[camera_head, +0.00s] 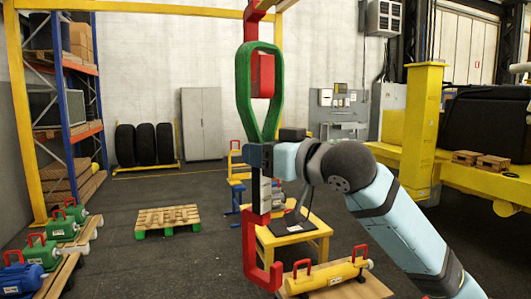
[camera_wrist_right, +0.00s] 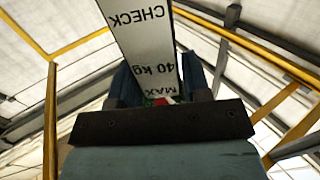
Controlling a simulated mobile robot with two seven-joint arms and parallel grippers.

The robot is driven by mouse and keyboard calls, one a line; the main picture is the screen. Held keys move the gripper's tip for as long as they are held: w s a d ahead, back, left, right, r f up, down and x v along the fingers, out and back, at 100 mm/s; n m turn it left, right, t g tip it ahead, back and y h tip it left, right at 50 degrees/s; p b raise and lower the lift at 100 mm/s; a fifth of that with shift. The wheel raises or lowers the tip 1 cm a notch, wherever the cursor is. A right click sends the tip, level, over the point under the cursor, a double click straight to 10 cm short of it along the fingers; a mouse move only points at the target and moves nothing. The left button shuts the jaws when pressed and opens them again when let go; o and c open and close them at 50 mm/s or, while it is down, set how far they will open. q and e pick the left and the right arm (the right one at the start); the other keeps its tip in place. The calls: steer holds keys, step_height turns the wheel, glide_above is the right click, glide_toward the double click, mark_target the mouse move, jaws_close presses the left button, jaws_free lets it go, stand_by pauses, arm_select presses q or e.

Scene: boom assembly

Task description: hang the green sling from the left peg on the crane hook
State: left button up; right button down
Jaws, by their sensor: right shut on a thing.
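The green sling (camera_head: 243,88) is an upright closed loop in the upper middle of the head view, narrowing downward. In the right wrist view the plate (camera_wrist_right: 148,45) stands between the fingers and reads "CHECK MAX 40 kg". A red lower hook (camera_head: 250,245) hangs under the plate. The left gripper and left peg do not show.
A yellow cylinder with red handles (camera_head: 335,274) lies on a wooden board at the front. A yellow table (camera_head: 318,232) stands behind. Green and blue motors (camera_head: 38,249) line the left. A yellow post (camera_head: 421,130) stands right. The floor around the pallet (camera_head: 167,217) is clear.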

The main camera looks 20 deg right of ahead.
mark_target(259, 176)
steer(key=shift+w+f+b, duration=0.6)
steer(key=shift+w+f, duration=0.2)
steer(key=shift+f, duration=0.35)
steer(key=shift+w+f+b, duration=0.15)
steer(key=shift+f+b, duration=0.2)
steer(key=shift+f, duration=0.8)
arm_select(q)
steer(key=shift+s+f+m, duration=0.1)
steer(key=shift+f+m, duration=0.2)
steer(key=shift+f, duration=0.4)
arm_select(e)
steer(key=shift+f, duration=0.1)
steer(key=shift+a, duration=0.1)
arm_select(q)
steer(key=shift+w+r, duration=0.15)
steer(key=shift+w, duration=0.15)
arm_select(e)
steer(key=shift+f, duration=0.1)
